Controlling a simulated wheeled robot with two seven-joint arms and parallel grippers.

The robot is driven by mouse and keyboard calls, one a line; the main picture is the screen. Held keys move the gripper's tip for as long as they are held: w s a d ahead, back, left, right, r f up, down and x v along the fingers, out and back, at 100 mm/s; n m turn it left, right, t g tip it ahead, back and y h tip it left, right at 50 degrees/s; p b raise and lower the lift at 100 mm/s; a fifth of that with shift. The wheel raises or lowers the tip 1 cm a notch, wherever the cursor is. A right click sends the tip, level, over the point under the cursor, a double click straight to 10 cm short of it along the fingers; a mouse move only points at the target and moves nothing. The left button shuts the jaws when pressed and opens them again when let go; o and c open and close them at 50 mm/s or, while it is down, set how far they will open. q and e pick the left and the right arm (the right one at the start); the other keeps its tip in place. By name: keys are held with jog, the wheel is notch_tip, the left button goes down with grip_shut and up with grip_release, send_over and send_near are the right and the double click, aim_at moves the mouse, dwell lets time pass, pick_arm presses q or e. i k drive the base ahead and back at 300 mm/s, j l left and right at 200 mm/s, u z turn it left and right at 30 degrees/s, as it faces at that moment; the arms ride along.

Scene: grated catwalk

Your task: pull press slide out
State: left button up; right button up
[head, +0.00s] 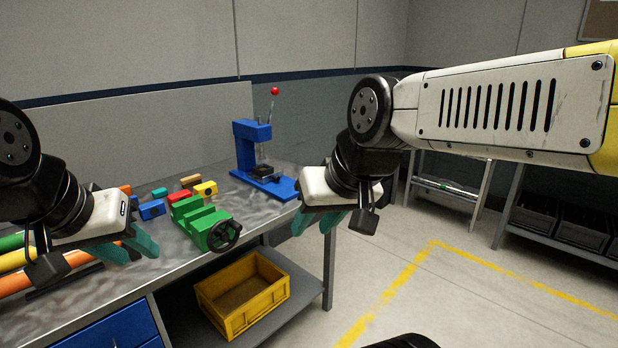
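The blue press (252,150) stands on the far right end of the metal workbench, upright on a flat blue base. Its lever rises to a red ball knob (275,91). A dark block (263,171) sits low on the press base under the ram; I cannot tell for sure if it is the slide. My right gripper (317,222) is in front of and to the right of the press, pointing down, with its teal fingers apart and nothing between them. My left gripper (128,248) is over the left part of the bench, fingers apart and empty, clear of the press.
A green vise (205,224) with a dark handwheel stands at the bench's front edge. Several coloured blocks lie behind it, and coloured cylinders (20,262) lie at left. A yellow crate (243,293) is on the lower shelf.

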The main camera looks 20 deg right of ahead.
aim_at(266, 173)
jog(key=z, duration=0.3)
jog(key=i+j+u, duration=0.55)
jog(key=i+j, duration=0.15)
jog(key=i, duration=0.15)
